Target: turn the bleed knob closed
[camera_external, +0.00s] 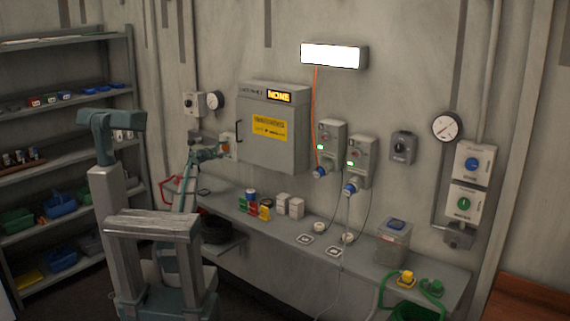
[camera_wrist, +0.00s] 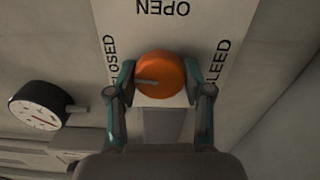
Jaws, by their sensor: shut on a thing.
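The bleed knob is a round orange knob (camera_wrist: 165,72) on a pale plate (camera_wrist: 200,22) in the wrist view. The plate reads upside down, with OPEN above the knob, CLOSED at the left and BLEED at the right. A dark pointer line on the knob face points left, toward the CLOSED lettering. My gripper (camera_wrist: 162,92) has one finger on each side of the knob and is shut on it. In the external view my gripper (camera_external: 222,153) reaches the wall plate left of the grey cabinet, and the knob is largely hidden there.
A round gauge (camera_wrist: 45,110) sits left of the knob plate. The grey cabinet (camera_external: 257,158) stands close at the right of my gripper in the external view. A workbench (camera_external: 275,228) with small boxes runs below. A shelf rack (camera_external: 62,168) stands at the left.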

